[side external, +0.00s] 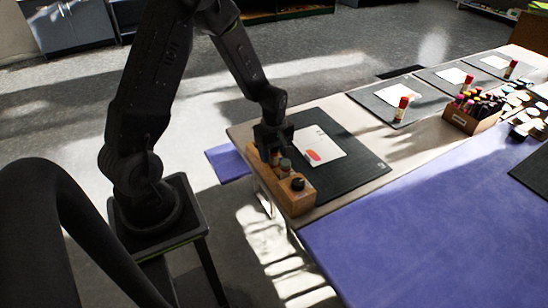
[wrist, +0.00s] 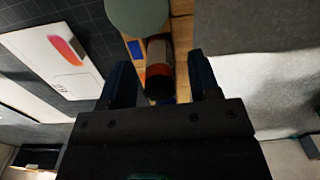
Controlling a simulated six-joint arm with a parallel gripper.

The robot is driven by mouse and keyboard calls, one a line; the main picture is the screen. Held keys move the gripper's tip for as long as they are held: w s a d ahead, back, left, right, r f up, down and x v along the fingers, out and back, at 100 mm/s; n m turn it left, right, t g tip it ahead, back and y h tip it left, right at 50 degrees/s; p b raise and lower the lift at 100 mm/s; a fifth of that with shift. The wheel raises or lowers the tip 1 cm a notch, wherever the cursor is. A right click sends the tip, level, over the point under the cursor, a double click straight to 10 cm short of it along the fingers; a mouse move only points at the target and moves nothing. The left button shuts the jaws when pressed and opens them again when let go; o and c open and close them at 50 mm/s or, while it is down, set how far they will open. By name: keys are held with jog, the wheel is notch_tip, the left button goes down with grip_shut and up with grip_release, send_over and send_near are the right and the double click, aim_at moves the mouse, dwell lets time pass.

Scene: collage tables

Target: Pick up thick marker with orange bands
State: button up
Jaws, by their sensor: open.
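The thick marker with orange bands (wrist: 158,80) shows in the wrist view as a dark cylinder with an orange-red band. It stands at the wooden holder (side external: 302,203), which also shows in the wrist view (wrist: 181,29). My gripper (wrist: 161,62) is open, with one finger on each side of the marker and gaps visible between. In the side view my gripper (side external: 272,143) is low over the far end of the holder and hides the marker there.
A grey-green round top (wrist: 137,14) is close to the marker; a dark-capped item (side external: 297,184) stands at the holder's near end. A cutting mat (side external: 356,166) with a white card (side external: 325,143) lies right of it. A crate of markers (side external: 462,121) is farther off.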

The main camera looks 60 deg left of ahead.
jog(key=shift+f, duration=0.7)
jog(key=shift+c, duration=0.5)
jog(key=c, duration=0.9)
jog(key=shift+r, duration=0.1)
